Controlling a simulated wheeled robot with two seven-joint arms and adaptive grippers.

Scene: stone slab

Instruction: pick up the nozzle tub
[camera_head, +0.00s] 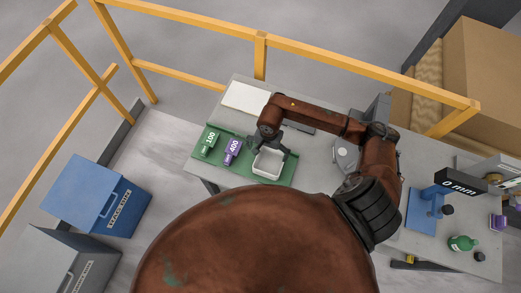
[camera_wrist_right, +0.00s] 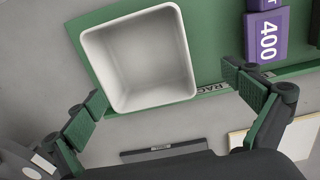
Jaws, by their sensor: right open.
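A white, square, open-topped tub (camera_head: 268,163), which I take as the nozzle tub, stands on the right part of a green mat (camera_head: 200,163). In the right wrist view the tub (camera_wrist_right: 140,60) looks empty inside. My right gripper (camera_head: 271,146) is at the tub's far side in the head view. In the right wrist view its fingers (camera_wrist_right: 174,105) are spread wide with nothing between them, and the tub lies ahead, nearer the left finger. I cannot tell whether any finger touches it. My left gripper is not in view.
A purple block marked 400 (camera_head: 232,150) and a green one marked 100 (camera_head: 209,142) stand left of the tub on the mat. A white sheet-like item (camera_head: 245,97) lies behind. A yellow rail (camera_head: 260,50) runs behind the table. A green bottle (camera_head: 462,243) stands far right.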

